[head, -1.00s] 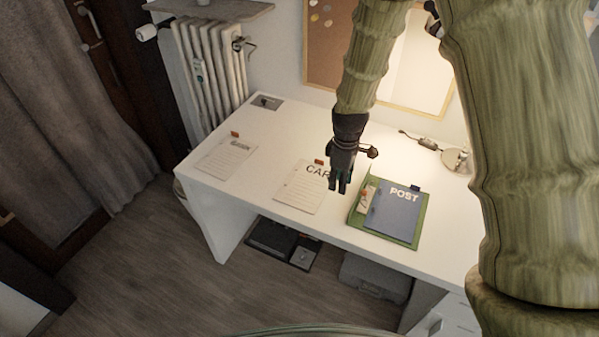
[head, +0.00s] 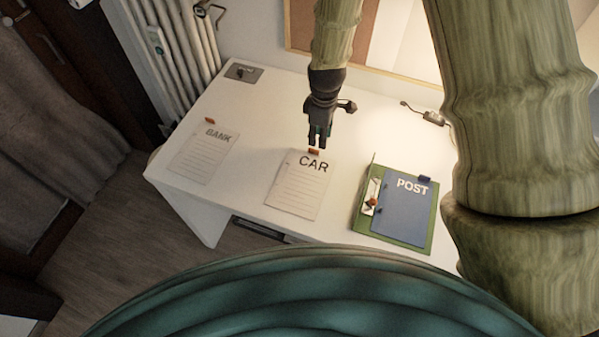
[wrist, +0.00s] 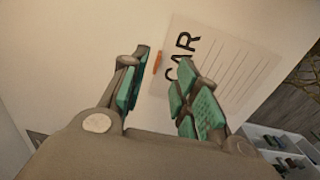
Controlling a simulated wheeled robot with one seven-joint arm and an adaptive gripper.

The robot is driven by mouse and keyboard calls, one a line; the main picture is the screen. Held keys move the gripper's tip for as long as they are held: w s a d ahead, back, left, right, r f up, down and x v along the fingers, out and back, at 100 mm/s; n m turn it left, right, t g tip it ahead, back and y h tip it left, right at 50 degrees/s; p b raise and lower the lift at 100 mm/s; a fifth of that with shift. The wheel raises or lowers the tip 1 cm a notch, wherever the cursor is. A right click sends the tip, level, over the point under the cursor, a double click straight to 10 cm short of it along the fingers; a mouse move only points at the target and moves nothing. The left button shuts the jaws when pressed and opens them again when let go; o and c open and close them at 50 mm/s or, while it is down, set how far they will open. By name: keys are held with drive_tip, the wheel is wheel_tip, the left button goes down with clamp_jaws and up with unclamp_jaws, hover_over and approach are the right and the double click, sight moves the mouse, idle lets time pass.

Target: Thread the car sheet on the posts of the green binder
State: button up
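The white CAR sheet (head: 299,188) lies flat on the desk, with an orange tab (head: 314,152) at its top edge. In the wrist view the CAR sheet (wrist: 225,65) and its orange tab (wrist: 157,63) lie beyond the fingers. My gripper (head: 318,143) is above the sheet's top edge, close to the tab. In the wrist view my gripper (wrist: 160,90) has its green-padded fingers apart with nothing between them. The green binder (head: 361,222) lies open to the right, with a blue POST sheet (head: 402,212) on it. The posts are too small to make out clearly.
A white BANK sheet (head: 200,155) with an orange tab lies at the left of the white desk (head: 250,115). A grey plate (head: 244,72) is at the back left corner. A lamp cord switch (head: 432,117) lies behind the binder. Bare desk separates the sheets.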

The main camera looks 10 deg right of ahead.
sight(316, 148)
drive_tip(key=shift+s+f, duration=0.2)
drive_tip(key=shift+s, duration=0.7)
drive_tip(key=w+f, duration=0.1)
drive_tip(key=w+f+p, duration=0.1)
drive_tip(key=w+f, duration=0.1)
drive_tip(key=shift+a+f, duration=0.15)
drive_tip(key=shift+f, duration=0.4)
drive_tip(key=shift+s+a+f+p, duration=0.1)
drive_tip(key=shift+s+f+p, duration=0.15)
drive_tip(key=shift+p, duration=0.15)
drive_tip(key=shift+s+f, duration=0.4)
drive_tip(key=shift+s, duration=0.05)
drive_tip(key=shift+w+f, duration=0.5)
drive_tip(key=shift+f, duration=0.35)
drive_tip(key=shift+s+r, duration=0.2)
drive_tip(key=shift+w+f, duration=0.1)
clamp_jaws()
